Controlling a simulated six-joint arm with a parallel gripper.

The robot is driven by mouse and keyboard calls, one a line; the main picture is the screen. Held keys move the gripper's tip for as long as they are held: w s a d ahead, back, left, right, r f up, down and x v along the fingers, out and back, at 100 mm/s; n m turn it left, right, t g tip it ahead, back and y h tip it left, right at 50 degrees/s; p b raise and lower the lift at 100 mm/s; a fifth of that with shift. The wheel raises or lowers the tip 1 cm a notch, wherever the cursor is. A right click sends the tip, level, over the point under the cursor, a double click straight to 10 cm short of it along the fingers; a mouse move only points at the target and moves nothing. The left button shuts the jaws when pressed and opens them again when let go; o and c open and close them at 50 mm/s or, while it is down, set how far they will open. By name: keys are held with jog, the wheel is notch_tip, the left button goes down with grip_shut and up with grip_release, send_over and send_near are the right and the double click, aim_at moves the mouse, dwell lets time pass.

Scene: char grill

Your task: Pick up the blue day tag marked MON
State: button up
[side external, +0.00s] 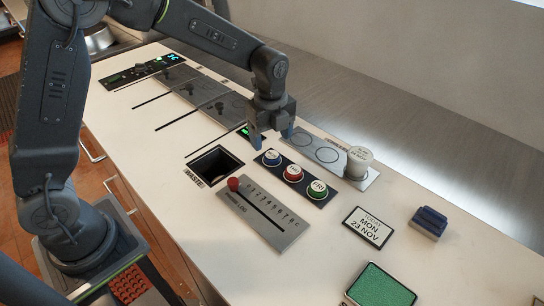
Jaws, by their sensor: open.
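The blue-rimmed day tag (271,157) is a small round white-topped disc in a dark holder strip (305,181). Its lettering is too small to read. In the same strip, to its lower right, sit a red tag (293,173) and a green tag (318,189). My gripper (272,139) points down with its fingers apart and nothing between them. In the picture it is just above the blue tag, apart from it; the exact height gap cannot be told.
A square waste opening (214,165) and a lever plate with a red knob (234,184) are left of the strip. A white cylinder (359,160) stands to the right. A date card (368,227), a blue block (429,222) and a green pad (381,287) lie nearer the front.

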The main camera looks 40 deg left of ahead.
aim_at(272, 155)
jog(key=f, duration=0.4)
jog(key=shift+s+d+f, duration=0.15)
jog(key=shift+d+f, duration=0.15)
jog(key=shift+f, duration=0.1)
jog(key=shift+c, duration=0.5)
jog(key=c, duration=0.9)
